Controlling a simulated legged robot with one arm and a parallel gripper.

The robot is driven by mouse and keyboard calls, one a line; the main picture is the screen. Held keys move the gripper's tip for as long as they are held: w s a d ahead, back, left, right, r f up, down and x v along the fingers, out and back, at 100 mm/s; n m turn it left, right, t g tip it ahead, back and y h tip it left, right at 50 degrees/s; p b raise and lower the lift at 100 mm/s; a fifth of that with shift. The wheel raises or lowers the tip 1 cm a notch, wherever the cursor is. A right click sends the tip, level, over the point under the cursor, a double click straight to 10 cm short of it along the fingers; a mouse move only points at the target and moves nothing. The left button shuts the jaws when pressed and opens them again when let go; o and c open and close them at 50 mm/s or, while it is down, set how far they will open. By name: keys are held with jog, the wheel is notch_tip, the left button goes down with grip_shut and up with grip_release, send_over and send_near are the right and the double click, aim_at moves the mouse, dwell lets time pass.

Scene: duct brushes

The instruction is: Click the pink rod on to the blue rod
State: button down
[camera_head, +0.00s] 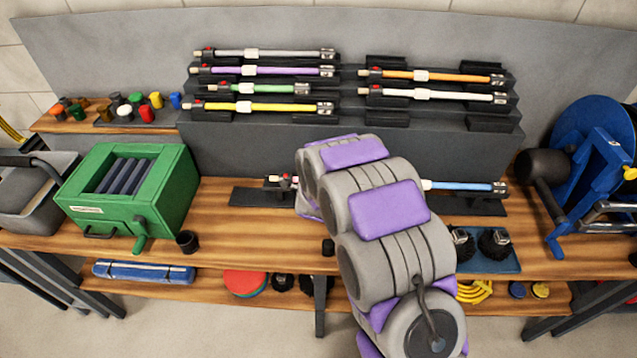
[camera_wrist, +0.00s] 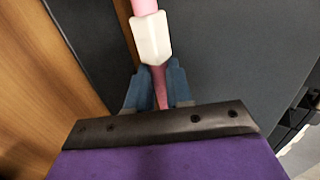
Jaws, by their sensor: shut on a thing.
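The pink rod (camera_wrist: 159,84) shows in the wrist view, with a white collar (camera_wrist: 151,38) just beyond my fingertips. My gripper (camera_wrist: 157,90) is shut on it, its two blue-grey fingers on either side below the collar. The blue rod (camera_head: 465,186) lies level low on the bench in the head view, its right end in a dark holder. My arm hides the middle of this line and my fingers in that view. A rod end with a red part (camera_head: 284,182) shows left of my arm; its rod's colour is hidden. Whether the rods touch cannot be seen.
Several other rods, such as the yellow rod (camera_head: 265,107) and orange rod (camera_head: 440,76), lie on the stepped dark rack (camera_head: 250,136) behind. A green box (camera_head: 130,190) stands left. A blue reel (camera_head: 590,150) stands right.

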jog(key=c, duration=0.9)
grip_release()
jog(key=shift+c, duration=0.2)
jog(key=shift+r, duration=0.1)
jog(key=p+v, duration=0.1)
jog(key=v, duration=1.6)
jog(key=shift+s+a, duration=0.1)
jog(key=s+d+r+n+g, duration=0.3)
jog(key=s+d+n+g, duration=0.1)
jog(key=s, duration=0.7)
jog(key=s+d+r+n+g, duration=0.3)
jog(key=s+d+n, duration=0.3)
jog(key=s, duration=0.6)
jog(key=s+d+r+n+g, duration=0.4)
jog(key=s+n, duration=0.4)
jog(key=s, duration=0.4)
jog(key=shift+s+d+g, duration=0.25)
jog(key=shift+d+g, duration=0.55)
jog(key=shift+g, duration=0.2)
